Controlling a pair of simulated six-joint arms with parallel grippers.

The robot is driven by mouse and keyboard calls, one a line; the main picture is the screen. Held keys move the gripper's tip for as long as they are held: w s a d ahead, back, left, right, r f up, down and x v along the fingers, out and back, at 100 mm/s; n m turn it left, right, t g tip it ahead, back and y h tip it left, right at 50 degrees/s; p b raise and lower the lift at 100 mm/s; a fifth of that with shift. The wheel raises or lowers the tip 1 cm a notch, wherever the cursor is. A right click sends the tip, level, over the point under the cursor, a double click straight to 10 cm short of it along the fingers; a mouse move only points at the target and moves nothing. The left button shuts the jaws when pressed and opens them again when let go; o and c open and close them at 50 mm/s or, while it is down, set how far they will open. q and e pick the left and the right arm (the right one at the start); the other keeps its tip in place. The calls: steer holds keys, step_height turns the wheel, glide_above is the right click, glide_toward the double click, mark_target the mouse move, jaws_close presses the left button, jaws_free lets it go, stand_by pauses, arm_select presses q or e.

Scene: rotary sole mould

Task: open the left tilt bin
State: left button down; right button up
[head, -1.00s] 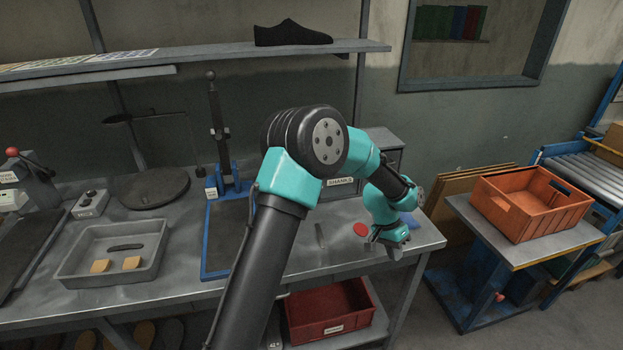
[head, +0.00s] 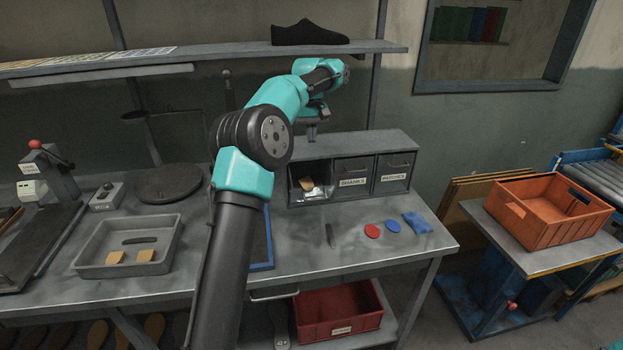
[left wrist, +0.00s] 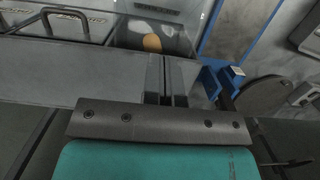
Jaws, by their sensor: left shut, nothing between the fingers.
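A grey cabinet (head: 345,143) with three tilt bins stands at the back of the bench. The left bin (head: 315,194) shows its inside, with a tan piece in it, so its front appears tipped out. The left wrist view also looks down into this bin (left wrist: 180,42). The middle bin (head: 352,170) and right bin (head: 393,172) are closed and labelled. My left gripper (head: 311,135) is shut and empty, pointing down at the cabinet top above the left bin. Its fingers also show in the left wrist view (left wrist: 166,95). Whether they touch the cabinet is unclear. My right gripper is out of view.
A red disc (head: 372,230), a blue disc (head: 392,226) and a blue packet (head: 417,223) lie before the cabinet. A grey tray (head: 170,235) with several pieces is at left. A shelf (head: 390,47) with a black shoe (head: 308,33) runs above. An orange crate (head: 550,212) stands at right.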

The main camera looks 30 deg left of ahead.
arm_select(q)
steer(key=shift+f, duration=0.1)
glide_above(315, 188)
steer(key=w+a, duration=0.3)
steer(key=w, duration=0.1)
step_height(315, 188, down, 10)
steer(key=r, duration=0.1)
steer(key=shift+s+d+f, duration=0.3)
steer(key=shift+s+f, duration=0.2)
steer(key=shift+f, duration=0.05)
steer(key=shift+s+d+f, duration=0.3)
steer(key=shift+s+f, duration=0.15)
steer(key=shift+f, duration=0.1)
steer(key=shift+s+d+f, duration=0.4)
steer(key=shift+f, duration=0.05)
